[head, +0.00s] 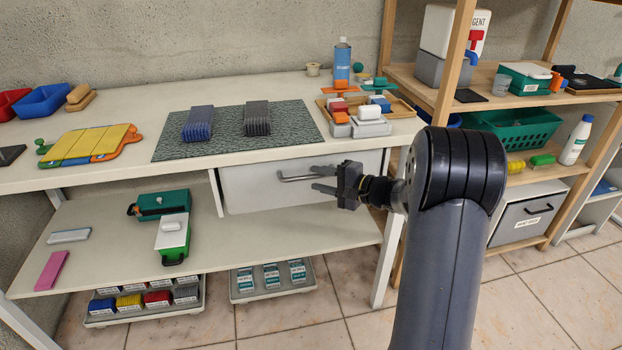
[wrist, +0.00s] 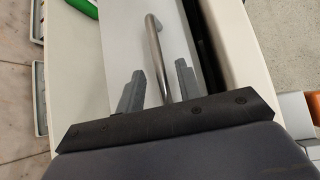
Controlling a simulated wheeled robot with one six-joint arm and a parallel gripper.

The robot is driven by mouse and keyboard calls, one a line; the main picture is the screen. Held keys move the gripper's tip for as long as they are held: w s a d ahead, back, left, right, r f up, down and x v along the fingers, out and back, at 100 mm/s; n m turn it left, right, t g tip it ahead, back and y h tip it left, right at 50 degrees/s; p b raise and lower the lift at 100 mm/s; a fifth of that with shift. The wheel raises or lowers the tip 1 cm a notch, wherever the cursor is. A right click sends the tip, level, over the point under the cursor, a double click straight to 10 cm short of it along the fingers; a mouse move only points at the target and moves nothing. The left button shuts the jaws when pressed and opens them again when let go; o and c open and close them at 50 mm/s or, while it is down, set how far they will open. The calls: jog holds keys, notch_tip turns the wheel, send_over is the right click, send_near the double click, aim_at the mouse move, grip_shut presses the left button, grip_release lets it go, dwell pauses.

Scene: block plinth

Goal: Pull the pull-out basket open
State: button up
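The pull-out basket (head: 250,187) shows a plain light grey front under the worktop, with a metal bar handle (head: 296,178). Its front also fills the middle of the wrist view (wrist: 120,42). My gripper (head: 320,178) is in front of the right part of this front, level with the handle. In the wrist view its two fingers (wrist: 158,85) are apart, one on each side of the bar handle (wrist: 157,55), with gaps visible. The basket front sits beneath the worktop edge; its inside is hidden.
The worktop (head: 120,172) above carries a dark mat (head: 230,132) with two ribbed blocks. A lower shelf (head: 115,245) holds green cases. At right, a wooden rack (head: 560,172) holds a green basket (head: 515,130) and a grey bin (head: 520,218). Tiled floor shows in front.

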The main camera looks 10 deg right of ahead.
aim_at(313, 177)
jog(key=shift+x, duration=1.7)
grip_shut()
